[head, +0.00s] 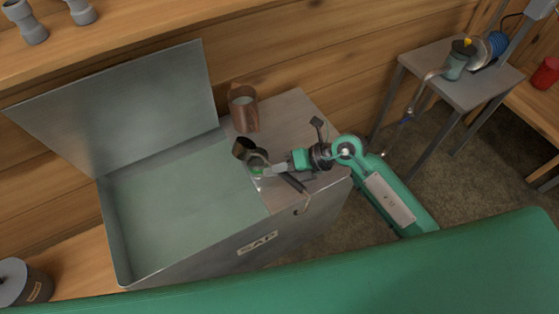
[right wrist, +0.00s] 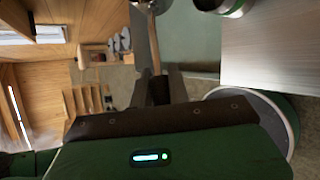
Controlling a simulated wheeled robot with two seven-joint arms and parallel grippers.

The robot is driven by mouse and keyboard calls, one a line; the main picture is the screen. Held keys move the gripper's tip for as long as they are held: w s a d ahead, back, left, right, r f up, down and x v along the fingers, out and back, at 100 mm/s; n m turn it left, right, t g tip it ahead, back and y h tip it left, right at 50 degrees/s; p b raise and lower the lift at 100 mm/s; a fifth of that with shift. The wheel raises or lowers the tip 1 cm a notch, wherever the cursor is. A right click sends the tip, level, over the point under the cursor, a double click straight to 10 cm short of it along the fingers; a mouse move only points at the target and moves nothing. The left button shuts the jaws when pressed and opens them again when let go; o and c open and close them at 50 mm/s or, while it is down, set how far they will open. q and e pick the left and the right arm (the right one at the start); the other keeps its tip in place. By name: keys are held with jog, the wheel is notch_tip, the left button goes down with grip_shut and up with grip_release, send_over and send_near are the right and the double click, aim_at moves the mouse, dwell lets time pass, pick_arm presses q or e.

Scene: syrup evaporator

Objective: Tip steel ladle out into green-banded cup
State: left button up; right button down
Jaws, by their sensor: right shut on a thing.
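In the head view the ladle's dark bowl (head: 242,148) shows beside the green-banded cup (head: 258,170). The cup stands on the steel top near the open tank and is partly hidden by my gripper. It also shows at the top edge of the right wrist view (right wrist: 236,9). Whether the bowl is tilted, touches the cup or holds liquid, I cannot tell. My left gripper is not in view.
A copper mug (head: 243,114) stands just behind the cup. The open sap tank (head: 114,235), with pale liquid and a raised lid (head: 125,110), lies to the left. The steel top (head: 290,110) is clear behind my arm. A side table (head: 485,92) stands at right.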

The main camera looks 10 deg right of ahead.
jog(key=h+p, duration=0.1)
jog(key=p, duration=0.1)
jog(key=n+t+h+p, duration=0.1)
jog(key=shift+s+a+r+h+p, duration=0.2)
jog(key=shift+a+r+h+p, duration=0.1)
jog(key=shift+p, duration=0.05)
jog(key=shift+s+a+r+n+t+h+p, duration=0.1)
jog(key=shift+r+n+t+h+p, duration=0.15)
jog(key=shift+r+h+p, duration=0.6)
jog(key=shift+w+a+r+n+t+h+p, duration=0.1)
jog(key=shift+r+n+t+h+p, duration=0.25)
jog(key=shift+p, duration=0.9)
jog(key=shift+s+a+r+n+t+h+p, duration=0.1)
jog(key=shift+r+n+t+h+p, duration=0.1)
jog(key=shift+r+h+p, duration=0.65)
jog(key=shift+f+y, duration=0.25)
jog(key=shift+f, duration=0.05)
